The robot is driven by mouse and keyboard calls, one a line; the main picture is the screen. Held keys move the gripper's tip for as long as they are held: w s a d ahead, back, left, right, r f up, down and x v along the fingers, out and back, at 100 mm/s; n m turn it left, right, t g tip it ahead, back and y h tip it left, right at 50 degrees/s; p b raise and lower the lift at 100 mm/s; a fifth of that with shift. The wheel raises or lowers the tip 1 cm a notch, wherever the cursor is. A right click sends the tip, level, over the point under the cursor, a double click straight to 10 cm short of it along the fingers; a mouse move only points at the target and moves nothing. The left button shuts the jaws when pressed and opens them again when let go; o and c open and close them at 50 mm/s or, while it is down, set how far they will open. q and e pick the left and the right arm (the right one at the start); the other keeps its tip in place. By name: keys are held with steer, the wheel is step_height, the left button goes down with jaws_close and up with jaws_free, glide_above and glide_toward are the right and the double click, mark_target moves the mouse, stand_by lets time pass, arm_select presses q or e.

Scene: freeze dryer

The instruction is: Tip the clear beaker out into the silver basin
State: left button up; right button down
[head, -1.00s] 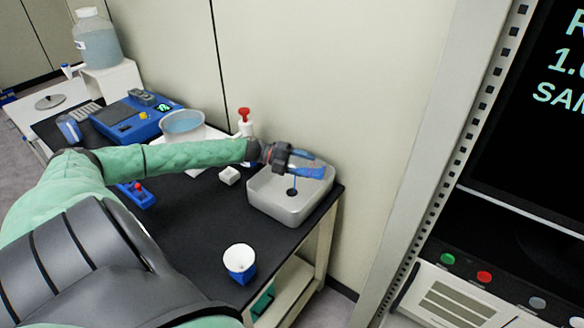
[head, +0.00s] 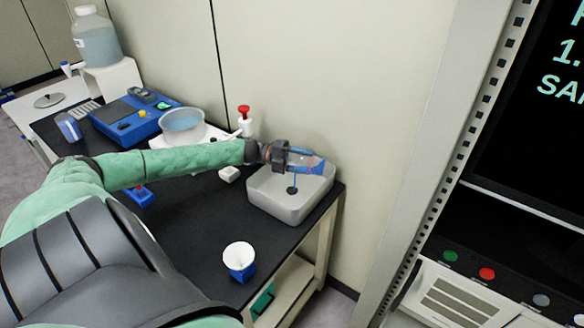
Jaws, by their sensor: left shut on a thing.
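The silver basin (head: 290,205) sits at the right end of the black bench, with a dark drain in its floor. My left gripper (head: 305,160) is over the basin, shut on the clear beaker (head: 313,164), which is hard to make out between the blue fingers. The beaker lies tilted on its side above the basin. A thin blue streak runs from near the gripper down to the drain. My right gripper is out of view.
A blue-and-white cup (head: 239,262) stands near the bench's front edge. A small white block (head: 229,174) and a red-topped bottle (head: 244,122) are left of the basin. A bowl of bluish liquid (head: 183,124) and a blue device (head: 135,118) stand farther back.

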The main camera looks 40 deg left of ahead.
arm_select(q)
steer(key=shift+a, duration=0.1)
steer(key=shift+r+h, duration=0.1)
steer(key=shift+h, duration=0.3)
steer(key=shift+r+b, duration=0.15)
steer(key=shift+b, duration=0.15)
steer(key=shift+t, duration=0.3)
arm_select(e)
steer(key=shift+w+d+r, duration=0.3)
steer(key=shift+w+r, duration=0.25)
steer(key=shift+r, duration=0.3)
arm_select(q)
steer(key=shift+a+r, duration=0.1)
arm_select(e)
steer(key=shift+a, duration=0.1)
